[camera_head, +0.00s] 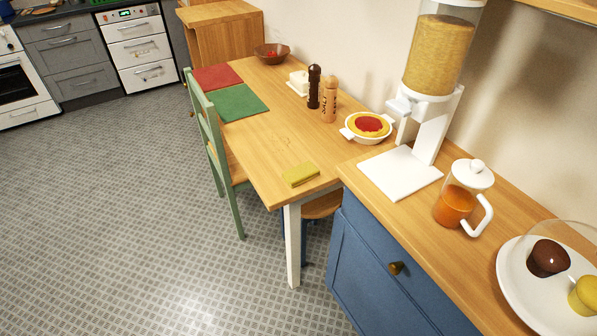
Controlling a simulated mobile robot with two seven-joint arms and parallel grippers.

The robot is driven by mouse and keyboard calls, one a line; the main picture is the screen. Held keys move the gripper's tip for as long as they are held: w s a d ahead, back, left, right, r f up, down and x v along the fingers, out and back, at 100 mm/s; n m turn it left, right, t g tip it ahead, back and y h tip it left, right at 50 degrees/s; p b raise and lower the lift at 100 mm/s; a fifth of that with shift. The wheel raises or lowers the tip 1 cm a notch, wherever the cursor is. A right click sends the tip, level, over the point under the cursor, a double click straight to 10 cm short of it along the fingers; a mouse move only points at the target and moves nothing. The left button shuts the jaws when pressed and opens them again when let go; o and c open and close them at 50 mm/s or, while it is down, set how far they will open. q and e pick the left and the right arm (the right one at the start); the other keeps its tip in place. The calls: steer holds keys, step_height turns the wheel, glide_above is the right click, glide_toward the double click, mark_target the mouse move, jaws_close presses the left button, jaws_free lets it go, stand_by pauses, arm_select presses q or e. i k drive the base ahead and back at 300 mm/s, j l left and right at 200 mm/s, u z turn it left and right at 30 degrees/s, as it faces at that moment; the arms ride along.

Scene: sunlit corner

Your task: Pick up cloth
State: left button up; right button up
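A small folded yellow-green cloth (301,174) lies flat on the near end of the wooden table (262,160), close to its front edge. Nothing rests on the cloth and nothing hides it. Neither of my grippers shows in the head view.
A blue cabinet (385,262) with a cereal dispenser (432,85), a glass jug (460,195) and a plate (515,290) stands at the right. A bowl (367,127), salt and pepper mills (329,100) and placemats (242,102) are on the table. A green chair (208,130) stands left. The tiled floor (120,220) is clear.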

mark_target(298, 174)
steer(key=i+j+z, duration=0.75)
steer(key=k+l, duration=0.05)
